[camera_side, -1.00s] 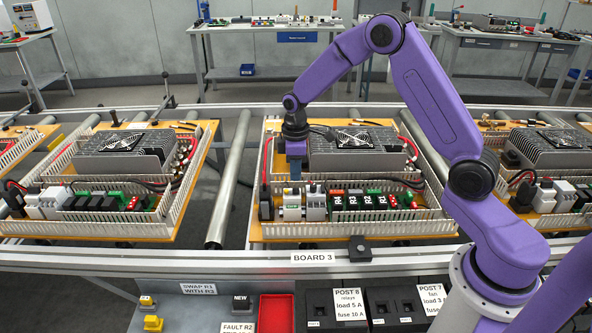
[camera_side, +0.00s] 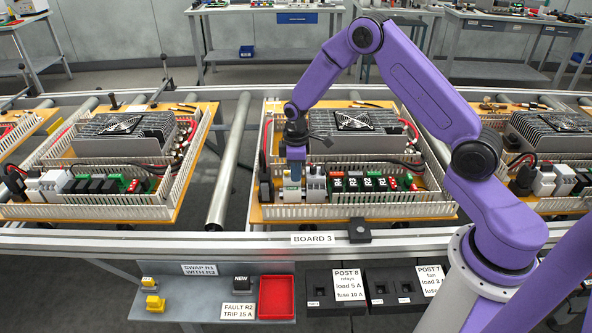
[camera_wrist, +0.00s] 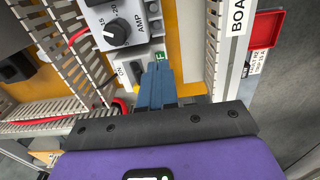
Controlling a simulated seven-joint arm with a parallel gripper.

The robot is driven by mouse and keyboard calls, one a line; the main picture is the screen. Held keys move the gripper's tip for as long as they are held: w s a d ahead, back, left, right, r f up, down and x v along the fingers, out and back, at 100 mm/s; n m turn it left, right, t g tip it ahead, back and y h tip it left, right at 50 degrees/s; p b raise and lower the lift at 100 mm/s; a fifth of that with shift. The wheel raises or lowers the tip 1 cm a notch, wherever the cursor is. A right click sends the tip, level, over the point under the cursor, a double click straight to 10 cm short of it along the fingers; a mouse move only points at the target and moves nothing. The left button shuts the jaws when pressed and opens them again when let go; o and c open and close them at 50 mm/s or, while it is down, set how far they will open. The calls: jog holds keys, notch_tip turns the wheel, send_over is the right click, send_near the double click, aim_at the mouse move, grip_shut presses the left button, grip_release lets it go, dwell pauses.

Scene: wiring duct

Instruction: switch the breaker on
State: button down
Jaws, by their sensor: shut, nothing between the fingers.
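The breaker (camera_wrist: 128,73) is a light grey block with an "ON" mark, in the middle of the wrist view beside a larger grey unit with a black dial (camera_wrist: 117,31) marked AMP. In the side view these grey modules (camera_side: 314,184) stand at the left end of the front row on board 3. My gripper (camera_wrist: 158,70) is shut and empty, its blue fingers pointing at the breaker beside a green mark. In the side view my gripper (camera_side: 291,182) is down at the modules and hides part of the breaker. I cannot tell whether the fingertips touch it or how its lever stands.
White slotted duct walls (camera_side: 300,212) surround the modules closely. Relays (camera_side: 360,185) stand to the right, a finned heat sink block (camera_side: 365,130) behind. A red tray (camera_side: 277,297) and a sign "FAULT R2 TRIP 15 A" (camera_side: 238,311) lie on the front shelf.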

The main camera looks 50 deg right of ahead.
jog(key=shift+w+d, duration=0.7)
jog(key=shift+d, duration=0.05)
jog(key=shift+s+a, duration=0.2)
jog(key=shift+a, duration=0.05)
dwell(0.3)
jog(key=shift+r, duration=0.15)
notch_tip(320, 180, up, 7)
dwell(0.6)
